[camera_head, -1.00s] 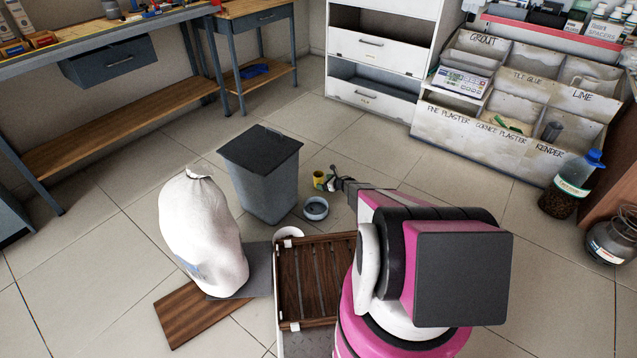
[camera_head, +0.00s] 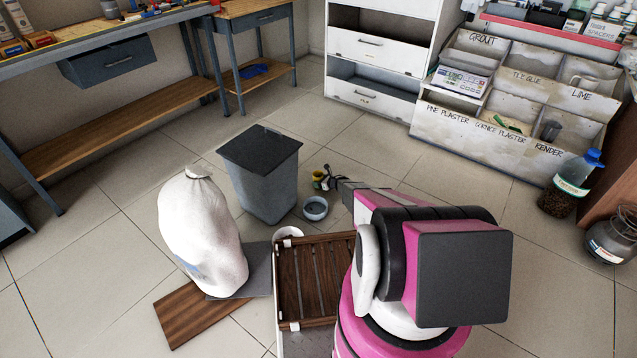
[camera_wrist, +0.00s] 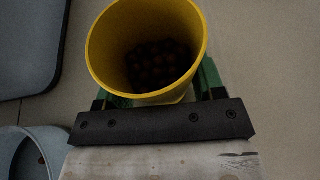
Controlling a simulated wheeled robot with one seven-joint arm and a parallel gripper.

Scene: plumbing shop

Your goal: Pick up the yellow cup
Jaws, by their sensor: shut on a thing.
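The yellow cup (camera_head: 318,178) is small in the head view, on or just above the floor beside the grey bin. In the wrist view the yellow cup (camera_wrist: 197,72) is upright and holds several dark round things. My gripper (camera_head: 327,180) is at the cup, and in the wrist view its green fingers (camera_wrist: 207,84) are on both sides of the cup, shut on it. The fingertips are hidden behind the cup. I cannot tell whether the cup touches the floor.
A grey lidded bin (camera_head: 262,185) stands left of the cup. A grey-blue round bowl (camera_head: 315,209) is on the floor close below it. A white sack (camera_head: 203,240) and wooden slatted crate (camera_head: 315,275) are nearer.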

